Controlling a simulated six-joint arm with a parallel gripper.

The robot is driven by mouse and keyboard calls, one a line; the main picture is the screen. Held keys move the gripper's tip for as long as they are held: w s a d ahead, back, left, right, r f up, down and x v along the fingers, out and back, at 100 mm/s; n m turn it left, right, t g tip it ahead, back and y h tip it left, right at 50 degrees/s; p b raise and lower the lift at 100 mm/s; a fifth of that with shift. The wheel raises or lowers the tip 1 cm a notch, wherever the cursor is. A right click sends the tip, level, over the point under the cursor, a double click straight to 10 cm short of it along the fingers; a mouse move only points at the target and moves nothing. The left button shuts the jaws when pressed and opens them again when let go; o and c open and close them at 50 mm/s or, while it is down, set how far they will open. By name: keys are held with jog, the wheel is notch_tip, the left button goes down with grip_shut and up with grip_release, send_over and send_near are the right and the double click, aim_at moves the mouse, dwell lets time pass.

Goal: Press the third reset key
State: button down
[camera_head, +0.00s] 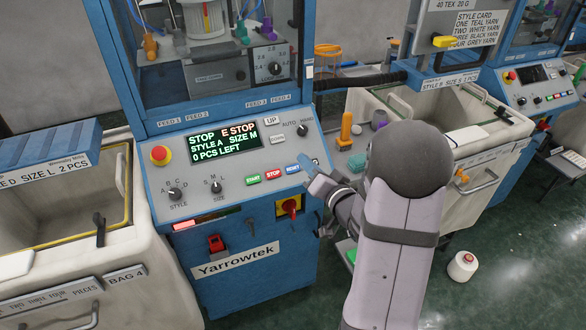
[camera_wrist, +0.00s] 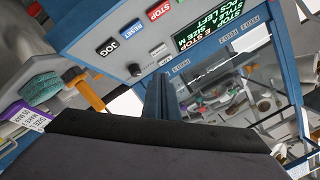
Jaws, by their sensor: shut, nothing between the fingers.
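The blue RESET key (camera_head: 292,169) sits on the sloped console of the Yarrowtek machine, right of the green START key (camera_head: 253,180) and the red STOP key (camera_head: 273,174). In the wrist view, the RESET key (camera_wrist: 133,69) lies between STOP (camera_wrist: 159,12) and the dark JOG key (camera_wrist: 108,48). The display (camera_head: 224,142) reads STOP, E STOP, STYLE A, SIZE M, 0 PCS LEFT. My gripper (camera_head: 309,166) is shut and empty, just right of the RESET key. Its fingers (camera_wrist: 157,84) also show in the wrist view; contact with the console cannot be told.
A red emergency-stop button (camera_head: 160,154) is on the console's left. Style (camera_head: 175,193) and size (camera_head: 217,187) knobs sit below the display. A pale bin (camera_head: 480,125) stands to the right, with an orange-handled tool (camera_head: 345,128) near its edge. A second machine's console (camera_head: 535,85) is farther right.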

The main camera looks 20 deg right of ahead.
aim_at(298, 169)
jog(key=shift+w+f+b, duration=0.9)
jog(key=shift+f+b, duration=0.1)
jog(key=shift+f, duration=0.15)
jog(key=shift+w+f+b, duration=0.95)
jog(key=shift+f+b, duration=0.05)
jog(key=shift+f, duration=0.15)
jog(key=shift+w+f+b, duration=0.9)
jog(key=shift+f+b, duration=0.1)
jog(key=shift+f, duration=0.15)
jog(key=shift+w+f, duration=0.1)
jog(key=shift+f, duration=0.05)
jog(key=shift+w+f+b, duration=0.15)
jog(key=shift+f+b, duration=0.05)
jog(key=shift+b, duration=0.1)
jog(key=shift+w+f, duration=0.2)
jog(key=shift+f, duration=0.1)
dwell(0.5)
jog(key=shift+r, duration=0.15)
jog(key=shift+s+r+p, duration=0.35)
jog(key=shift+s+r, duration=0.15)
jog(key=shift+r, duration=0.1)
dwell(0.4)
